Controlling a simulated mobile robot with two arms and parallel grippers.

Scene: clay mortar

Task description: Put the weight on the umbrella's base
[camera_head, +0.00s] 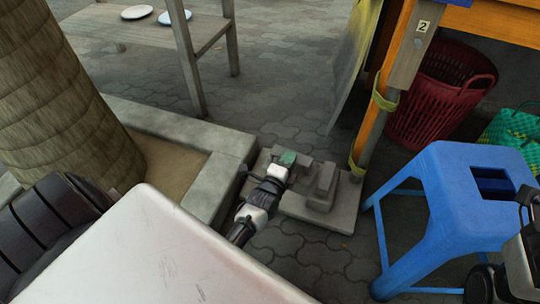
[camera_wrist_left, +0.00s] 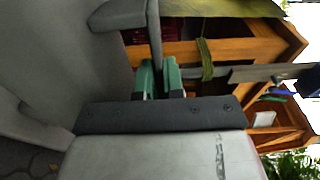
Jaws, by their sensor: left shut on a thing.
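The umbrella's base (camera_head: 345,212) is a grey slab on the paving, with a raised grey block (camera_head: 322,186) on it. My left gripper (camera_head: 283,163) has green fingertips and reaches over the base's left side. In the left wrist view, its fingers (camera_wrist_left: 159,75) are shut on a thin grey upright part (camera_wrist_left: 155,35), which looks like part of the weight. In the head view my gripper hides much of what it holds. Whether the held piece touches the base cannot be told. My right gripper is not clearly in view.
A blue stool (camera_head: 450,185) stands close on the right. An orange wooden stand (camera_head: 385,90) rises behind the base, with a red basket (camera_head: 440,100) beyond. A stone planter edge (camera_head: 190,130) and tree trunk (camera_head: 60,110) are on the left. A wooden bench (camera_head: 140,30) stands behind.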

